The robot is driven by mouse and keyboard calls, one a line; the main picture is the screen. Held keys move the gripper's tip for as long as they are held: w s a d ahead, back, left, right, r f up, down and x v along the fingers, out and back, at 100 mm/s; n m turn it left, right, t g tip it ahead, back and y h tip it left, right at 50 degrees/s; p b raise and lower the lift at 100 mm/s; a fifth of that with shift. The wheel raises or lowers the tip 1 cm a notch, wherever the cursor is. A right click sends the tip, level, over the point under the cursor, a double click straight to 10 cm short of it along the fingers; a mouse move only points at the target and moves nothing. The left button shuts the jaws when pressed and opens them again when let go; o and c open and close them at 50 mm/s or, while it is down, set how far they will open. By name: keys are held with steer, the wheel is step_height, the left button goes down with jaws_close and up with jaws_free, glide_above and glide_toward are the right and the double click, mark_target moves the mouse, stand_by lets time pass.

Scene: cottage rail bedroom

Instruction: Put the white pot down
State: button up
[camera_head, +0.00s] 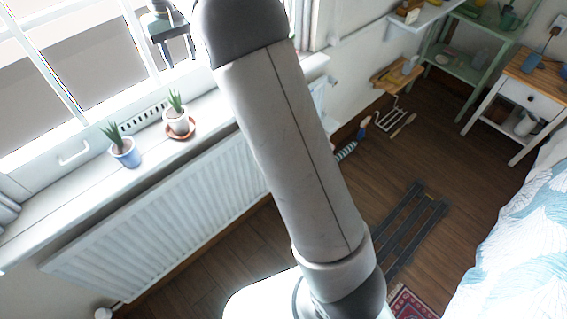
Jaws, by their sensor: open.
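The white pot (178,126) holds a small green spiky plant. It stands upright on a terracotta saucer (181,137) on the windowsill. My gripper (179,57) is open and empty in front of the window, above the white pot in the picture and apart from it. Part of my gripper's upper end is cut off by the top edge of the picture.
A blue pot (125,155) with a similar plant stands left of the white pot on the windowsill (66,205). A vent grille (143,118) lies behind them. A white radiator (170,225) is below the sill. The sill's left part looks mostly clear.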

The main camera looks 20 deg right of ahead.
steer(key=s+d+r+m, duration=0.1)
steer(key=s+d+r, duration=0.1)
steer(key=s+d, duration=0.6)
steer(key=s+d+f, duration=0.1)
steer(key=s+f, duration=0.2)
steer(key=s, duration=0.6)
steer(key=s+d+f+m, duration=0.1)
steer(key=s+d+f, duration=0.1)
steer(key=s, duration=0.8)
steer(key=s+d+f, duration=0.1)
steer(key=s+f, duration=0.4)
steer(key=s, duration=0.5)
steer(key=shift+d+m+t, duration=0.3)
steer(key=shift+d+t, duration=0.1)
steer(key=shift+f, duration=0.1)
